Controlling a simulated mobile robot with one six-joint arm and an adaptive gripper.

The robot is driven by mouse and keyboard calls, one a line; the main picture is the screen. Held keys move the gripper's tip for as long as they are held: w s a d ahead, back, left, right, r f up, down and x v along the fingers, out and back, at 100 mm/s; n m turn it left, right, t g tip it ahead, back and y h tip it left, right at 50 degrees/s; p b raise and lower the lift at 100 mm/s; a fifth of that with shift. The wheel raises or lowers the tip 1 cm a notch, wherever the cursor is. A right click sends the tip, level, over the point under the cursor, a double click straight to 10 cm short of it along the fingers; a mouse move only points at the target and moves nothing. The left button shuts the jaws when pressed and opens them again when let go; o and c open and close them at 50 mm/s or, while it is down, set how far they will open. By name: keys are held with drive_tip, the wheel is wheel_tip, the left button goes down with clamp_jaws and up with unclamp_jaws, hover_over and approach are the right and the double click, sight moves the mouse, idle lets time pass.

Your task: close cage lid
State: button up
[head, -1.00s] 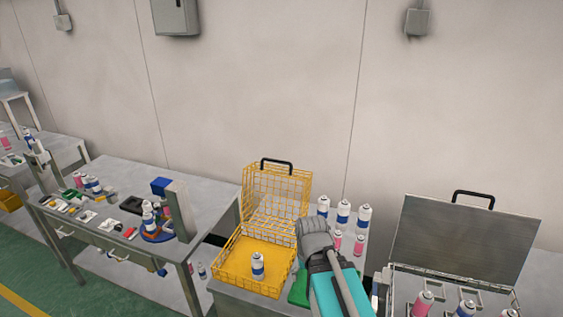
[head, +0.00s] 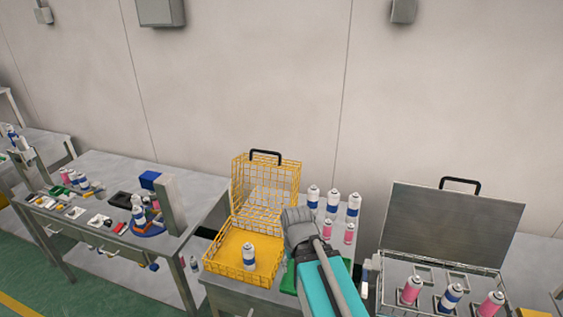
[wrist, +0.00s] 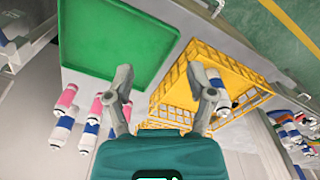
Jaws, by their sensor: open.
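The yellow wire cage stands on the table, and its base (head: 222,263) shows left of my gripper in the head view. Its mesh lid (head: 265,183) is open and stands up at the back, with a black handle (head: 265,153) on top. One white and blue can (head: 248,256) stands upright in the base. My gripper (head: 297,222) is just right of the cage, above the table. In the wrist view my gripper (wrist: 160,78) has its fingers spread and empty, and the yellow cage (wrist: 190,62) lies behind and beside the right finger.
A green tray (wrist: 115,45) lies beside the cage. A grey case with a raised lid (head: 450,230) stands at the right. A workbench with small parts (head: 105,175) is at the left.

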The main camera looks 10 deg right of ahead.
wheel_tip(320, 180, down, 2)
drive_tip(key=shift+f+b, duration=0.1)
drive_tip(key=shift+b, duration=0.75)
drive_tip(key=c, duration=0.4)
drive_tip(key=shift+f+b, duration=0.4)
clamp_jaws()
drive_tip(key=shift+s+r, duration=0.1)
drive_tip(key=shift+a, duration=0.1)
